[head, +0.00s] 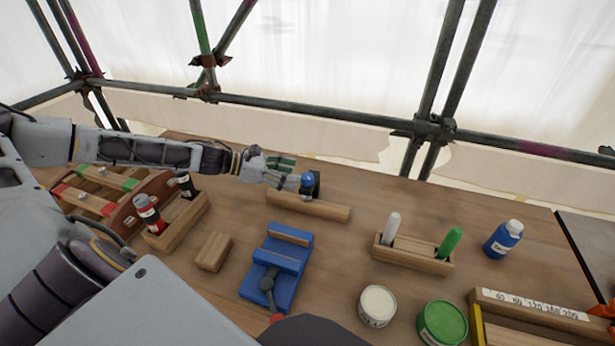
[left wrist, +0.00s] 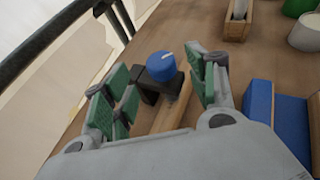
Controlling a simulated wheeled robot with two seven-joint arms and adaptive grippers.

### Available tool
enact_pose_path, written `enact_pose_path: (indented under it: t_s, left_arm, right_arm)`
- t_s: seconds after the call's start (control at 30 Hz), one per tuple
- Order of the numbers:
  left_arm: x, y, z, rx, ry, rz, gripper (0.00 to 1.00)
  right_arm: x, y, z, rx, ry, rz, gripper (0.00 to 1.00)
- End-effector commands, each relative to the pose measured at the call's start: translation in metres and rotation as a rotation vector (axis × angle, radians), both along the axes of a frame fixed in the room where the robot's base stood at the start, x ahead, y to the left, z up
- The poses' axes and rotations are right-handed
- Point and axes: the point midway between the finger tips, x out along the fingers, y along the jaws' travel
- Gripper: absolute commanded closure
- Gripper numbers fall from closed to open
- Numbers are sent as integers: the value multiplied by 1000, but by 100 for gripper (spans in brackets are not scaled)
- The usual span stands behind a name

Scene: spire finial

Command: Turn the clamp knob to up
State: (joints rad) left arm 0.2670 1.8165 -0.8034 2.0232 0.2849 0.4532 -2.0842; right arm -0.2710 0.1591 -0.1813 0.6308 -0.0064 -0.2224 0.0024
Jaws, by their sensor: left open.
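The clamp knob (head: 307,179) is a round blue knob on a black clamp, at the left part of a wooden bar (head: 325,208). In the left wrist view the knob (left wrist: 161,66) has a white mark on its top, near the far edge. My left gripper (head: 290,176) reaches in from the left at the knob. In the left wrist view its green-padded fingers (left wrist: 168,86) are spread, with the knob between and slightly beyond them. I see no grip on the knob. My right gripper is not in view.
A blue vise (head: 289,263) stands in front of the bar, beside a wooden block (head: 214,251). A bottle rack (head: 180,215) is left. A marker holder (head: 412,256), paint cans (head: 442,324) and a blue bottle (head: 503,240) stand right. Scaffold pipes (head: 300,106) run behind.

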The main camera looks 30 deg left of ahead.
Motion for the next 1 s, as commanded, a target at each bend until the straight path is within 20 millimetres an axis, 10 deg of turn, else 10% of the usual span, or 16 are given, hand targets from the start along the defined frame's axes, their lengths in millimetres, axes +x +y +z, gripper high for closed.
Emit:
enact_pose_path:
  t_s: [1.0]
  left_arm:
    - [30, -32, -20, 0, 2, -1, 42]
  right_arm:
    - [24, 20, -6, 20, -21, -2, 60]
